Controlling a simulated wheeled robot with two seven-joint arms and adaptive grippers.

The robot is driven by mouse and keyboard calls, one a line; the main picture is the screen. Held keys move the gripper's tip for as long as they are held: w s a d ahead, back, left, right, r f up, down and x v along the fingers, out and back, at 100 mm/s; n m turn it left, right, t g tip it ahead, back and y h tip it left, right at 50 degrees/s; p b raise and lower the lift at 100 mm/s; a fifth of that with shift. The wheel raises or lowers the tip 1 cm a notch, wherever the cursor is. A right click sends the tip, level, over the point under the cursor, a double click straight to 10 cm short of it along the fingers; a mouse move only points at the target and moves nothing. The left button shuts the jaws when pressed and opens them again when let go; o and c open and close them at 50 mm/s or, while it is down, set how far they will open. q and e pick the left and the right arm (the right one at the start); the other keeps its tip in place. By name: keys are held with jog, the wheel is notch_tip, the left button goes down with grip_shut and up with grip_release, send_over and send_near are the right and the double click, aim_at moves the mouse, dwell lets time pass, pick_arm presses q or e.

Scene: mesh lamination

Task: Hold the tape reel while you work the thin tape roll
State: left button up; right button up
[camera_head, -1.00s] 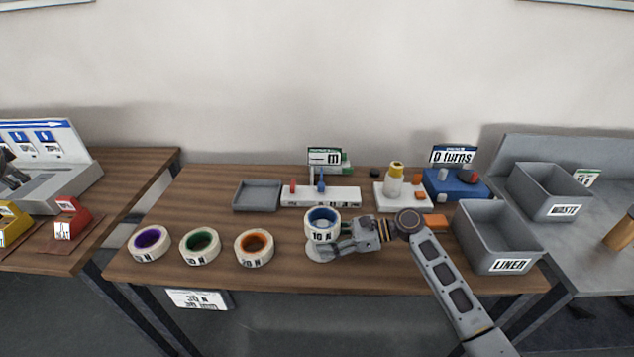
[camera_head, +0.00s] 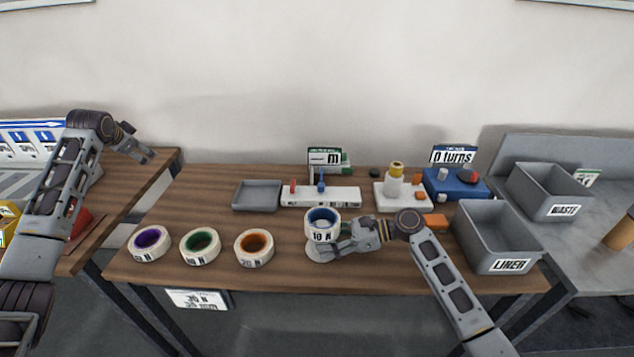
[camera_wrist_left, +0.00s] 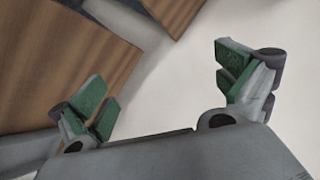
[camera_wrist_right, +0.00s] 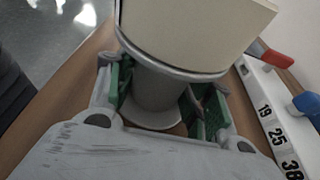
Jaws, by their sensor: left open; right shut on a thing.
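The tape reel (camera_head: 322,229) is a cream roll with a blue core and a "10 N" label, upright on a grey stem with a round pale base (camera_head: 319,253). My right gripper (camera_head: 337,246) is shut on that grey stem (camera_wrist_right: 157,92), just below the roll. Three cream rolls lie flat to the left, with purple (camera_head: 149,241), green (camera_head: 200,245) and orange (camera_head: 254,246) cores. I cannot tell which is the thin tape roll. My left gripper (camera_head: 142,153) is open and empty, raised high at the left; its spread green-padded fingers show in the left wrist view (camera_wrist_left: 170,88).
Behind the reel stand a grey tray (camera_head: 257,206), a white strip with pegs (camera_head: 335,202), a white block with a bottle (camera_head: 384,202) and a blue "0 turns" device (camera_head: 470,192). LINER (camera_head: 480,262) and WASTE (camera_head: 532,203) bins are right. A gap separates the left table.

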pick_arm(q)
jog(key=w+d+r+m+g+h, duration=0.1)
jog(key=w+d+m+h, duration=0.15)
jog(key=d, duration=1.65)
jog(key=r+m+g+h, duration=0.2)
jog(key=m+g, duration=0.5)
jog(key=g, duration=0.1)
send_over(323, 223)
jog(key=a, duration=0.2)
jog(key=shift+s+d+f, duration=0.1)
jog(key=shift+s+d, duration=0.15)
jog(key=shift+f, duration=0.15)
jog(key=shift+w+d+f, duration=0.1)
jog(key=shift+d+f, duration=0.15)
jog(key=shift+f, duration=1.7)
jog(key=shift+d+f, duration=0.2)
jog(key=shift+f, duration=1.75)
jog(key=shift+w+d+f, duration=0.1)
jog(key=shift+d+f, duration=0.15)
jog(key=shift+f, duration=1.7)
